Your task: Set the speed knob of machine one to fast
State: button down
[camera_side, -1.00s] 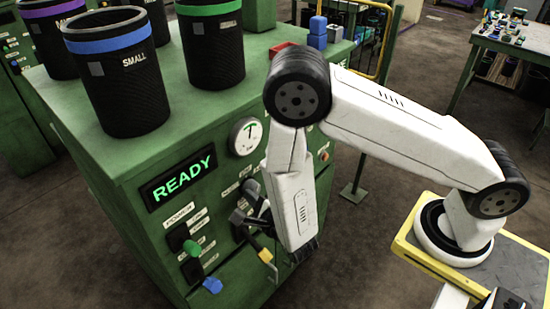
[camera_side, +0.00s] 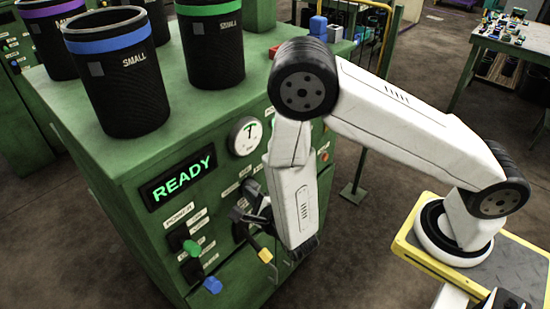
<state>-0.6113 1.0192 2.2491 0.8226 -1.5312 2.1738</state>
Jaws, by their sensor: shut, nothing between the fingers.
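Machine one appears to be the green cabinet (camera_side: 125,175) with the lit READY display (camera_side: 178,180). My gripper (camera_side: 240,214) is shut and empty, close to the panel, above and left of the yellow tip. Whether it touches any control is unclear. My forearm hides the panel's right part.
A round gauge (camera_side: 245,136) is on the front. A cluttered table (camera_side: 500,60) is far right.

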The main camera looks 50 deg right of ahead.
jog(key=s, duration=0.6)
dwell(0.5)
jog(key=shift+w, duration=0.1)
jog(key=w+d+r+n+g+y, duration=0.2)
jog(key=w+n+g+y, duration=0.15)
jog(key=n+g, duration=0.55)
jog(key=s+d+r+n+g, duration=0.4)
jog(key=s+d+r+n, duration=0.4)
jog(key=n, duration=0.9)
jog(key=shift+s+d+g, duration=0.3)
jog(key=shift+s+d, duration=0.1)
jog(key=shift+d, duration=0.5)
